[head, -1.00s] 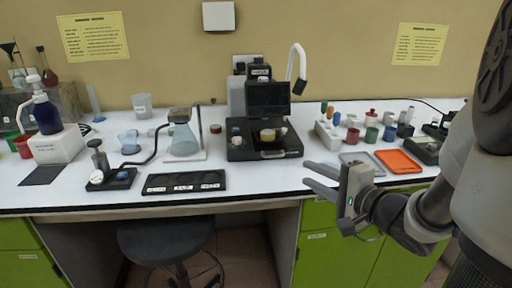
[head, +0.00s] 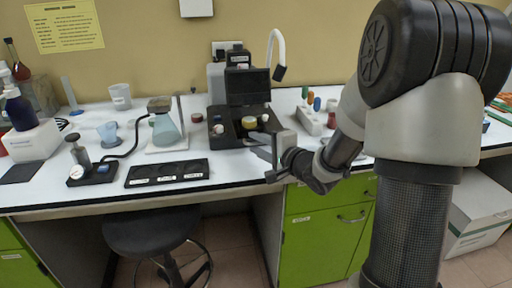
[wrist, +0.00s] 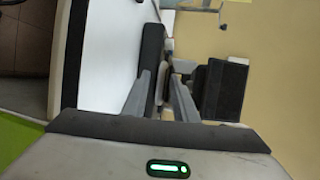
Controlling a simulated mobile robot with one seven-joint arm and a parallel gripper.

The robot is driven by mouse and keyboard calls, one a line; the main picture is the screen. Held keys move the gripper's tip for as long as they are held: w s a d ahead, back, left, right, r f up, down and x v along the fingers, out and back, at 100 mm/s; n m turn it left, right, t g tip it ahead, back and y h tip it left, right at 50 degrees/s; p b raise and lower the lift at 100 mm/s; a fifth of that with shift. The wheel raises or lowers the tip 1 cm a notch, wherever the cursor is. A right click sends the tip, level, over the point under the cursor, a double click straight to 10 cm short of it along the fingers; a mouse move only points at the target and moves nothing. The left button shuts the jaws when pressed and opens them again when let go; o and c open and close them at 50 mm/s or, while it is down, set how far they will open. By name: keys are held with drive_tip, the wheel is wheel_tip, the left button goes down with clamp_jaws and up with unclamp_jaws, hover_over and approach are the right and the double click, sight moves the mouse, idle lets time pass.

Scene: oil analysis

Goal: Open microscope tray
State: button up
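The microscope (head: 246,85) is a black device with a dark screen, standing on the bench. A yellow dish (head: 249,122) sits low on its front part, the tray (head: 236,136). The tray's front edge is partly hidden by my gripper (head: 255,145), so I cannot tell how far out it is. My gripper is at the front right of the microscope's base, its fingers pointing at it. In the wrist view my gripper (wrist: 160,75) has its two fingers apart, nothing clearly held. The black base (wrist: 152,50) and screen (wrist: 224,91) show beyond the fingers; contact is unclear.
A black slide tray (head: 167,173) lies at the bench front, left of the microscope. A flask on a stand (head: 166,128) is behind it. A white rack (head: 309,121) stands right of the microscope. A stool (head: 148,232) is under the bench. My arm hides much of the right side.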

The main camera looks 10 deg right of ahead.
drive_tip(key=shift+w+a, duration=0.2)
drive_tip(key=shift+w, duration=0.25)
clamp_jaws()
drive_tip(key=shift+s+f, duration=0.1)
drive_tip(key=shift+f, duration=0.05)
